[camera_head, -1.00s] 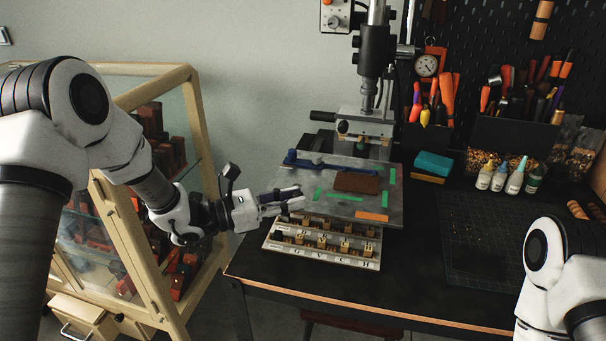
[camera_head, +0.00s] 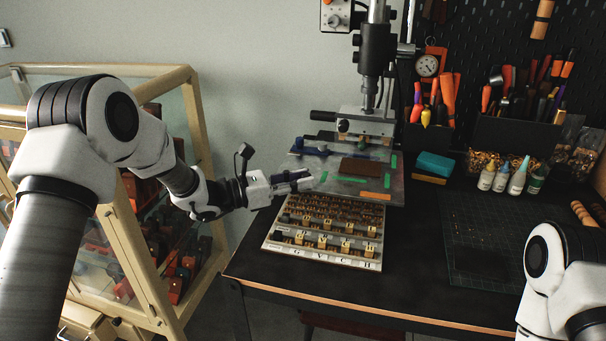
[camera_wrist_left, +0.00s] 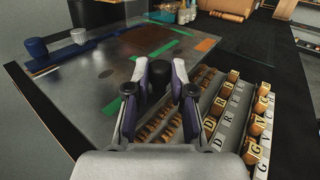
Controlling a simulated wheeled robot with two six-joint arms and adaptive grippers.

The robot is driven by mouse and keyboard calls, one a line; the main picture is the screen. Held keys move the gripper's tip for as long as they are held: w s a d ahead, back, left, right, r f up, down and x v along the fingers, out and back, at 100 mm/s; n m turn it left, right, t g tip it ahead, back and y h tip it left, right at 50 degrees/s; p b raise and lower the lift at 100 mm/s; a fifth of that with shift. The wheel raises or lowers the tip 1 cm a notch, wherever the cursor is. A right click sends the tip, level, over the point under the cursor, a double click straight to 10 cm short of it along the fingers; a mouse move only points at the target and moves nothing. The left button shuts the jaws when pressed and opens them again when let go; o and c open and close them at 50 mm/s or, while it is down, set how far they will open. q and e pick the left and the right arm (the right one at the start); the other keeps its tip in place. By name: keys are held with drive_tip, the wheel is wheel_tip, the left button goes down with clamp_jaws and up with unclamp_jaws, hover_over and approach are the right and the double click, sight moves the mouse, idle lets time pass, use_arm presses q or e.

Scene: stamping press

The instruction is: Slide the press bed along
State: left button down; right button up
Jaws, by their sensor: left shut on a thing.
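The press bed (camera_head: 343,190) is a flat grey plate with green and orange strips and a brown block on it, lying in front of the press column. My left gripper (camera_head: 312,181) is at the bed's near left edge. In the left wrist view its fingers (camera_wrist_left: 160,92) are shut around a black knob (camera_wrist_left: 158,72) at the edge of the bed, whose grey top shows on the left (camera_wrist_left: 90,85). Only part of my right arm shows at the lower right; its gripper is out of view.
A tray of brass letter type (camera_head: 325,240) lies in front of the bed. The press head (camera_head: 367,122) stands behind it. A teal block (camera_head: 434,164), glue bottles (camera_head: 502,177) and a dark cutting mat (camera_head: 490,235) are to the right. A glass cabinet (camera_head: 200,125) stands at left.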

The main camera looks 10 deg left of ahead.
use_arm(q)
drive_tip(key=shift+w+r+b, duration=0.1)
drive_tip(key=shift+w+b, duration=0.25)
drive_tip(key=shift+w, duration=1.3)
drive_tip(key=c, duration=0.9)
unclamp_jaws()
drive_tip(key=shift+c, duration=0.2)
drive_tip(key=shift+s, duration=0.1)
drive_tip(key=shift+a, duration=0.1)
